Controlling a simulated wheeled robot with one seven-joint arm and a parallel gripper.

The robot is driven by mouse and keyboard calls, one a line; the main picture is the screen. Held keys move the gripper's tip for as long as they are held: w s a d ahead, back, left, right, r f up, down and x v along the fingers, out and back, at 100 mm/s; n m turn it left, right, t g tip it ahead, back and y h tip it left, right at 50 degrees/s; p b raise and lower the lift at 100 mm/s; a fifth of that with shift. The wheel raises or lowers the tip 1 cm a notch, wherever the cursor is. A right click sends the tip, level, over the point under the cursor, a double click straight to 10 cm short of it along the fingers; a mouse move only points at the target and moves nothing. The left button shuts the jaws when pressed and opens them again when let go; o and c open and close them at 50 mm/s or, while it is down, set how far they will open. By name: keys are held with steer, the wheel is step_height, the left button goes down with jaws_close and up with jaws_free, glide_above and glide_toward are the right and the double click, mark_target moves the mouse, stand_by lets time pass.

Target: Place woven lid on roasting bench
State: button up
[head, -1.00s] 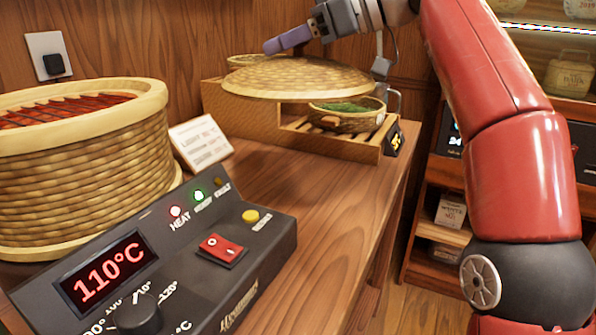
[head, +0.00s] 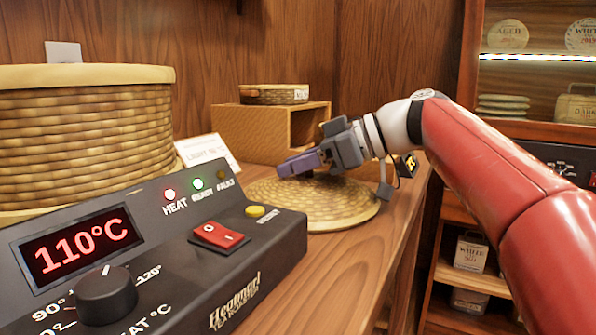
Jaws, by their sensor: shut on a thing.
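The woven lid (head: 330,213) is a round, tan, domed disc. It is low over the wooden roasting bench (head: 300,285), behind the control box, and appears to lie on or just above the bench top; I cannot tell whether it touches. My gripper (head: 300,165) is at the lid's top centre, with its purple fingers shut on the lid's knob, which is mostly hidden by the fingers. The big woven roasting basket (head: 85,130) stands at the left.
A dark control box (head: 140,255) reading 110°C fills the front left, close to the lid. A white card (head: 203,150) stands near the basket. The bench's right edge is close to the lid.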

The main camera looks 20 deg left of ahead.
steer(key=shift+f, duration=0.2)
steer(key=o, duration=1.1)
steer(key=shift+c, duration=0.2)
steer(key=shift+r, duration=0.15)
steer(key=shift+d+r, duration=0.1)
steer(key=shift+r, duration=0.1)
steer(key=p+v, duration=0.1)
steer(key=v, duration=1)
steer(key=shift+d, duration=0.35)
